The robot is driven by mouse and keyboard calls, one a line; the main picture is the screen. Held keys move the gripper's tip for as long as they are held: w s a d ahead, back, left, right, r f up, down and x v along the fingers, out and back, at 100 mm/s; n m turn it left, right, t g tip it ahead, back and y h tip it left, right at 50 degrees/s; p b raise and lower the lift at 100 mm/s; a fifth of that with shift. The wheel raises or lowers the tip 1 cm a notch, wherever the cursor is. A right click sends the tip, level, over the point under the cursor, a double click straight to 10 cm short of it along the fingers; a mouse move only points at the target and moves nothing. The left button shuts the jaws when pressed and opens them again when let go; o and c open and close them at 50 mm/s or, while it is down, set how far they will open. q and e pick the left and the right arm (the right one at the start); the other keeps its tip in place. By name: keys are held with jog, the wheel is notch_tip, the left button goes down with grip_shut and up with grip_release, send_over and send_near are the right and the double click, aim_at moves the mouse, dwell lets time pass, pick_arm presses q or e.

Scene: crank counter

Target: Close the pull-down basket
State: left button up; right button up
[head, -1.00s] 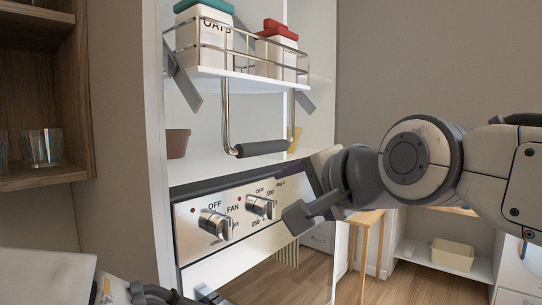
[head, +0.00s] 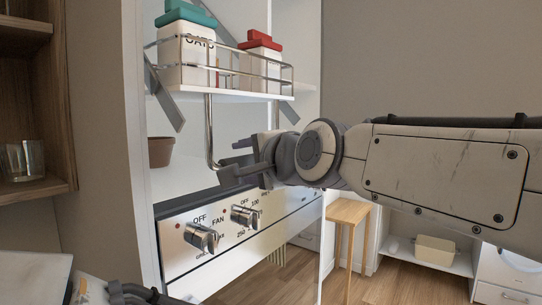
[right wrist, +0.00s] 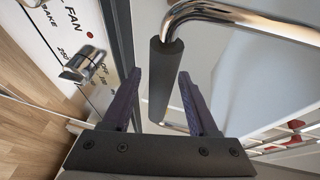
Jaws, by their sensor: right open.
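The pull-down basket (head: 240,95) is a white shelf with a chrome wire rail, lowered a little in front of the white cabinet. A chrome handle (head: 209,130) hangs below it, its dark grip mostly hidden behind my right gripper in the head view. My right gripper (head: 232,161) is open at the handle. In the right wrist view, the dark grip (right wrist: 165,80) lies between the two spread fingers (right wrist: 160,98), with a gap on each side. Part of my left gripper (head: 135,292) shows at the bottom left; its jaws are not clear.
A white canister marked OATS (head: 187,62) and a red-lidded canister (head: 260,62) stand in the basket. A panel with knobs (head: 202,236) lies just below the handle. A brown pot (head: 160,151) stands on the shelf behind. A wooden stool (head: 347,212) stands on the right.

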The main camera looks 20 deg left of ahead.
jog(key=shift+x, duration=1)
grip_shut()
dwell(0.9)
